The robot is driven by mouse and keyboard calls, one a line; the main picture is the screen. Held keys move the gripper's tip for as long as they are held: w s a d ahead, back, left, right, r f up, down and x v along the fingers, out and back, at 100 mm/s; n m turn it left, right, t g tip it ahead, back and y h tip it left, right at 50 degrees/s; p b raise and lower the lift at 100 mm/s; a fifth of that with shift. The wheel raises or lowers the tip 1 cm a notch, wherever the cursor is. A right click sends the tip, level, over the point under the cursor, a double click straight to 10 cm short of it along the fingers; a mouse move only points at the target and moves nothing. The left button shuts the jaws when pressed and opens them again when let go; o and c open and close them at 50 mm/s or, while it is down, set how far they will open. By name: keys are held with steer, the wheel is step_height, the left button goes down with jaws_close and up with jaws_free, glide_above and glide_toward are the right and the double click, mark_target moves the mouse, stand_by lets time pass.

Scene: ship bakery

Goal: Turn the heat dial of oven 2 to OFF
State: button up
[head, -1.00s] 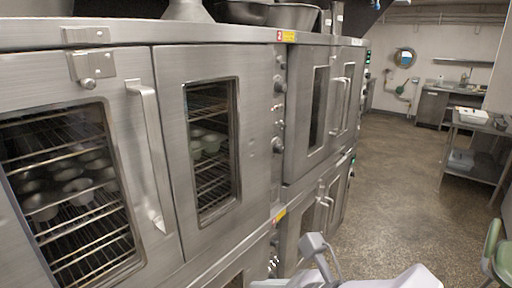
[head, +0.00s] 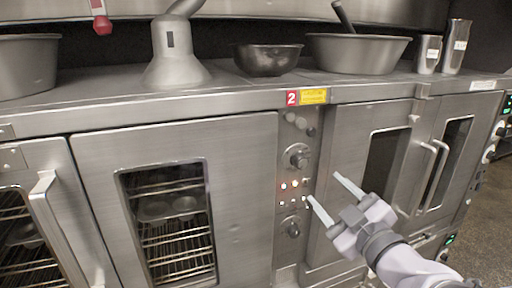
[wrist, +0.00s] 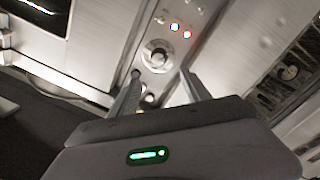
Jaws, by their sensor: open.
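Oven 2's narrow control panel (head: 292,262) carries a red tag with a 2 (head: 292,98) at its top. An upper dial (head: 298,156) and a lower dial (head: 291,228) sit on it, with small lit lamps (head: 290,185) between them. I cannot read which is the heat dial, nor its setting. My gripper (head: 325,187) is open and empty, just right of the panel, its fingertips pointing at it between the dials' heights. In the wrist view, a round dial (wrist: 156,55) shows ahead of the open fingers (wrist: 161,74), apart from them; another round part (wrist: 149,98) is lower.
A left oven door (head: 95,165) and a right door with bar handles (head: 430,180) flank the panel. Bowls (head: 268,60) (head: 357,55), metal cups (head: 455,45) and a grey cone-shaped object (head: 176,65) stand on the oven top. Floor (head: 490,215) shows at far right.

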mark_target(303, 164)
steer(key=p+x, duration=0.5)
steer(key=x, duration=0.6)
steer(key=shift+w+d+f+p, duration=0.1)
steer(key=shift+w+f+p, duration=0.05)
steer(key=shift+w+p, duration=0.25)
steer(key=shift+w, duration=0.4)
jaws_close()
